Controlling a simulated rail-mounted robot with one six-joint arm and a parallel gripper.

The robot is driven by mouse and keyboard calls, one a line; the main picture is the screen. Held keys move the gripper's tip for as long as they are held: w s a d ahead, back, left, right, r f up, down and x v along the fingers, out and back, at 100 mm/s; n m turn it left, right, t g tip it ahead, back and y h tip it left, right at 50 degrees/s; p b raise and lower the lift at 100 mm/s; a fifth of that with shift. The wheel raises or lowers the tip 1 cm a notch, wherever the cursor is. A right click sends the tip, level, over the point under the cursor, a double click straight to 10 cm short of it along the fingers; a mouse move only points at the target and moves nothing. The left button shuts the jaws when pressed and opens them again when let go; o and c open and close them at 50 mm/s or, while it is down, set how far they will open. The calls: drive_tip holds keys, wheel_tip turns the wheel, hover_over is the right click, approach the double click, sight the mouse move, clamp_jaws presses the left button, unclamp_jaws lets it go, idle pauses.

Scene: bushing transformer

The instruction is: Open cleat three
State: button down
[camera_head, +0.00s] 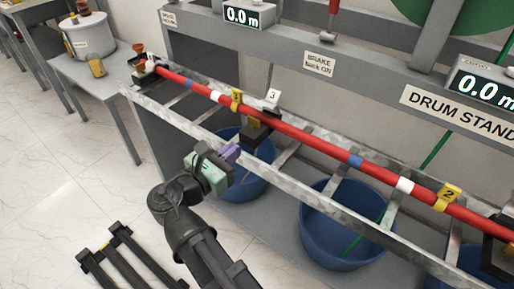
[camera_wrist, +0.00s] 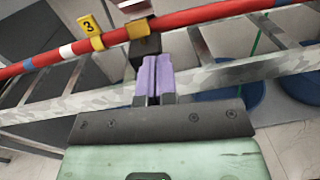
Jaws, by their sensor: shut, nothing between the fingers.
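Cleat three is a black block (camera_head: 260,138) with a yellow piece against the red cable (camera_head: 305,137). In the wrist view the black block (camera_wrist: 146,48) and yellow piece (camera_wrist: 137,28) sit just beyond my fingertips. A yellow tag with a 3 (camera_wrist: 88,25) is on the cable to the left. I cannot tell whether the cleat's clasp is open. My gripper (camera_head: 233,151), with purple fingers, is shut and empty, in front of and below the cable; its fingers (camera_wrist: 155,76) point at the block, contact unclear.
A grey metal ladder-like tray (camera_head: 340,197) runs along under the cable. Blue tubs (camera_head: 335,235) stand below it. A yellow tag 2 (camera_head: 446,197) is farther right on the cable. A grey side table (camera_head: 88,72) with a white pot is at left. The floor at left is mostly clear.

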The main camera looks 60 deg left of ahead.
sight(251, 136)
drive_tip(key=shift+n+y, duration=0.6)
drive_tip(key=w+a, duration=0.2)
drive_tip(key=w, duration=0.1)
drive_tip(key=w+a+p, duration=0.1)
drive_tip(key=w+a, duration=0.1)
drive_tip(key=shift+w+r, duration=0.2)
drive_tip(key=shift+r, duration=0.05)
drive_tip(key=w+r+p, duration=0.1)
drive_tip(key=w+a+r+p, duration=0.1)
drive_tip(key=shift+w+r+p, duration=0.4)
drive_tip(key=shift+w+a, duration=0.1)
drive_tip(key=shift+w, duration=0.15)
drive_tip(key=shift+r, duration=0.1)
